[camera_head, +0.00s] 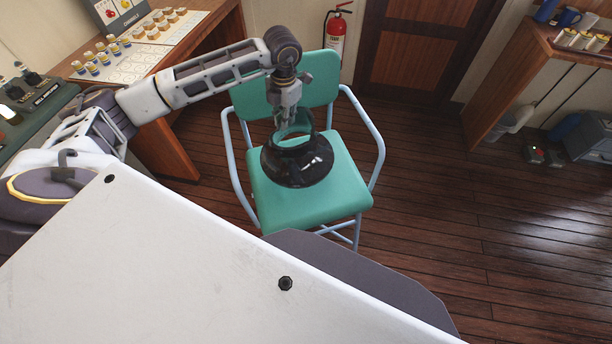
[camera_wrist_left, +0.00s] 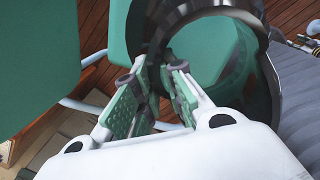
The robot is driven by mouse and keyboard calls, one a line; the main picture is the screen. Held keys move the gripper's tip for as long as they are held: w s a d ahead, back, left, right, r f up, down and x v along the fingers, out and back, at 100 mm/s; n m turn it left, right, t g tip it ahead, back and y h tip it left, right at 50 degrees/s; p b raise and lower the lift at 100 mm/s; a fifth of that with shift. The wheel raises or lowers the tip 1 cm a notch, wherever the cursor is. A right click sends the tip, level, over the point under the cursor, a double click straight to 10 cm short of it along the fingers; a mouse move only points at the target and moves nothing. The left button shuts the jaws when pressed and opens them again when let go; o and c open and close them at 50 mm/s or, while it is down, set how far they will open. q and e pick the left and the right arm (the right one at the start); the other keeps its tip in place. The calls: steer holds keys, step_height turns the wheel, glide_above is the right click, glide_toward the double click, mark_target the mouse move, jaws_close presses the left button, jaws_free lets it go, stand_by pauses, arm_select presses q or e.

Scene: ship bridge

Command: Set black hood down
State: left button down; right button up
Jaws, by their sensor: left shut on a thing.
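The black hood (camera_head: 297,166) is a glossy dark ring-shaped piece with a wide lower rim and an open middle. In the head view it is over the green seat of the chair (camera_head: 318,201); I cannot tell whether it touches the seat. My left gripper (camera_head: 284,122) points down from above and is shut on the hood's upper rim at its back side. In the left wrist view the gripper's green-padded fingers (camera_wrist_left: 158,88) are at the rim of the hood (camera_wrist_left: 262,100), and green seat shows through its opening. My right gripper is not in view.
The chair has pale blue metal armrests (camera_head: 366,130) on both sides and a green backrest (camera_head: 318,84) behind. A wooden desk with a chart and small pots (camera_head: 105,57) stands at left. A red fire extinguisher (camera_head: 337,37) is behind. Wooden floor (camera_head: 430,180) is clear at right.

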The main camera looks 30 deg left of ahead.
mark_target(280, 136)
arm_select(q)
steer(key=f+n, duration=0.1)
steer(key=n, duration=0.1)
steer(key=a+f+n+b, duration=0.1)
steer(key=n, duration=0.1)
steer(key=shift+a+n, duration=0.2)
steer(key=shift+n, duration=0.1)
steer(key=shift+a+f+n+g+b, duration=0.15)
steer(key=shift+a+f+n+b, duration=0.3)
steer(key=shift+n, duration=0.45)
steer(key=shift+a+f+n+g+b, duration=0.2)
steer(key=shift+f+n, duration=0.3)
steer(key=shift+n, duration=0.4)
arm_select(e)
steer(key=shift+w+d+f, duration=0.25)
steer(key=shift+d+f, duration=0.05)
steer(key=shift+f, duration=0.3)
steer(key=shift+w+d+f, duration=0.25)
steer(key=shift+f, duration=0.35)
arm_select(q)
step_height(280, 136, down, 4)
steer(key=shift+r, duration=0.25)
steer(key=shift+f, duration=0.75)
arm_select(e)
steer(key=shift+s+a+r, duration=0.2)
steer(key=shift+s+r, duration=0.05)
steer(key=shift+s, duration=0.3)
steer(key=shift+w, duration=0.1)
